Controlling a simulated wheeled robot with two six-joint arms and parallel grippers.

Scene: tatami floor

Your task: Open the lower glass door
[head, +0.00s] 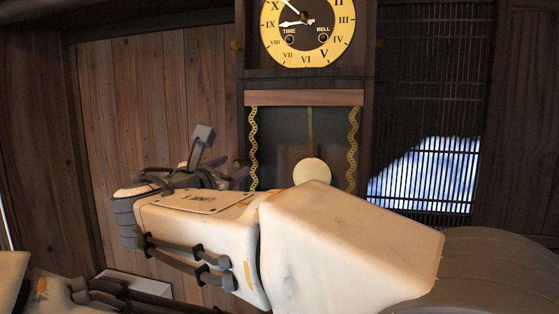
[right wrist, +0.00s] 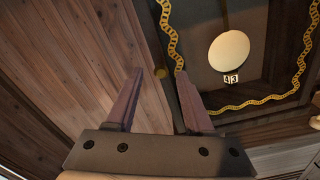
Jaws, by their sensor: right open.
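The lower glass door (head: 285,135) is the dark pane of a wall clock, shut, with gold wavy trim on its sides. A round pale pendulum (head: 312,172) shows behind the glass, and also in the right wrist view (right wrist: 229,50). A small brass knob (head: 237,162) sits at the door's left edge. In the right wrist view the knob (right wrist: 160,73) appears between the fingertips of my right gripper (right wrist: 158,76). That gripper (head: 228,169) is open, and contact with the knob cannot be made out. My right forearm hides the door's bottom. My left gripper is not visible.
The yellow clock dial (head: 307,30) is above the door, with another brass knob (head: 236,45) at its left. Wooden panels (head: 150,110) stand to the left and a slatted window (head: 425,140) to the right. My left arm shows at the lower left.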

